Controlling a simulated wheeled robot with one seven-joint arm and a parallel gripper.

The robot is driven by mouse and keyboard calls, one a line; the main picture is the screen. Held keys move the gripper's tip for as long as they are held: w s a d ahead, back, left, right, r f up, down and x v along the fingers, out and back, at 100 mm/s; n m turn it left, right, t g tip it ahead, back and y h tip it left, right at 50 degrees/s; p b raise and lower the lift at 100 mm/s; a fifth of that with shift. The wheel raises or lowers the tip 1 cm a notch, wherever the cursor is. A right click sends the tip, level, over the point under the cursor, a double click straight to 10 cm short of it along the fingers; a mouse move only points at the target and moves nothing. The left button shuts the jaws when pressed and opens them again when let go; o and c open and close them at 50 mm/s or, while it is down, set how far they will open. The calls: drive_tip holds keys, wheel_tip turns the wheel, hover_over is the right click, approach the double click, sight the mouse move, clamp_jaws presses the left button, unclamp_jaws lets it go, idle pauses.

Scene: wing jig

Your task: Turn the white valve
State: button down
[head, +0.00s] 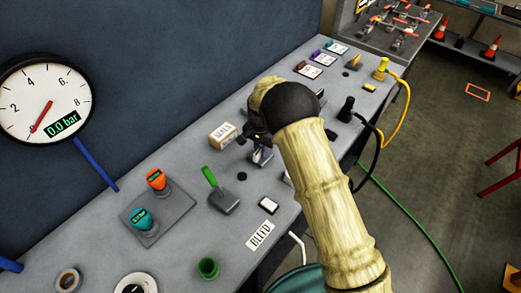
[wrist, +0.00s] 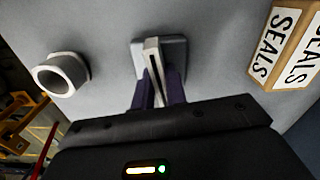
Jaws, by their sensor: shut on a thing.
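The white valve (wrist: 152,52) shows in the wrist view as a pale upright lever with a dark slot, on a grey square base (wrist: 179,50) on the bench. My gripper (wrist: 157,90) has its purple fingers on either side of the lever and is shut on it. In the head view my gripper (head: 261,156) is low over the bench, just right of the SEALS box. My forearm and the dark wrist hide most of the valve there.
The SEALS box (head: 222,135) stands close to my gripper. A white round fitting (wrist: 60,74) sits on its other side. A green-handled lever (head: 215,188), orange and teal knobs, and a BLEED label (head: 262,235) are nearer. A gauge (head: 46,101) reads 0.0 bar.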

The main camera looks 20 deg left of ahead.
drive_tip(key=shift+a+r+m, duration=0.1)
drive_tip(key=shift+m, duration=0.8)
drive_tip(key=c, duration=1.4)
unclamp_jaws()
drive_tip(key=shift+c, duration=0.2)
wheel_tip(320, 180, up, 17)
drive_tip(key=b, duration=0.3)
drive_tip(key=shift+r, duration=0.2)
